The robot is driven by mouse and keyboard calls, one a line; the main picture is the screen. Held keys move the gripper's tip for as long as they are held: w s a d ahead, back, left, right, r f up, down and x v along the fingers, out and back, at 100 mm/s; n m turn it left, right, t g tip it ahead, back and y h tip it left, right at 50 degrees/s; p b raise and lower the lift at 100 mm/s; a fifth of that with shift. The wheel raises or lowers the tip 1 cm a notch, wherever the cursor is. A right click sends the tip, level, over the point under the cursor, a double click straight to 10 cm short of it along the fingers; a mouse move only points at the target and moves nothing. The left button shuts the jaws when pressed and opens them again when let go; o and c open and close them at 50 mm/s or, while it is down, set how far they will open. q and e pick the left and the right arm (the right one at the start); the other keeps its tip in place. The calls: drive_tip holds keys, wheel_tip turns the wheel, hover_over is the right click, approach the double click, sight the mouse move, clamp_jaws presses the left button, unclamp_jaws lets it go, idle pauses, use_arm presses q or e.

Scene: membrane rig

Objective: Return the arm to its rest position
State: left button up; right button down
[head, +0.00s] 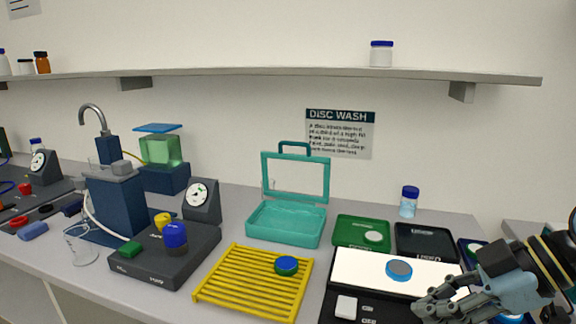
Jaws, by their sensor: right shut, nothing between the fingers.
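My right gripper (436,303) comes in from the lower right. Its fingers are shut and empty over the front right part of the white lit panel (357,264) in its black frame. A blue-grey disc (399,269) lies on the panel, to the upper left of the fingers and apart from them. My right arm (512,278) hides the panel's right end and part of the things behind it. My left gripper does not show.
A yellow rack (228,285) with a blue and green disc (287,264) stands left of the panel. Behind are a teal open case (285,222), a green tray (349,229), a black tray (425,240) and a blue-capped bottle (409,202). A shelf (270,72) runs above.

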drive_tip(key=s+d+f+m+h, duration=0.2)
drive_tip(key=s+f+m+h, duration=0.4)
drive_tip(key=s, duration=0.5)
drive_tip(key=s+d+r+m+h, duration=0.25)
drive_tip(key=s+d+m, duration=0.25)
drive_tip(key=s+m, duration=0.35)
wheel_tip(320, 180, down, 36)
drive_tip(key=s+d+g+b, duration=0.1)
drive_tip(key=s+d+b, duration=0.15)
drive_tip(key=b, duration=0.65)
use_arm(q)
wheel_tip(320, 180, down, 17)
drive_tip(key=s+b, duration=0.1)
drive_tip(key=b, duration=0.6)
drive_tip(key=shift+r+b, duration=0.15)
drive_tip(key=shift+b, duration=0.2)
use_arm(e)
drive_tip(key=s+f, duration=0.9)
drive_tip(key=f, duration=0.3)
drive_tip(key=s+d+f+g, duration=0.1)
drive_tip(key=s+f, duration=0.8)
drive_tip(key=f, duration=0.3)
drive_tip(key=shift+g+h, duration=0.3)
drive_tip(key=shift+h, duration=0.05)
drive_tip(key=shift+f, duration=0.1)
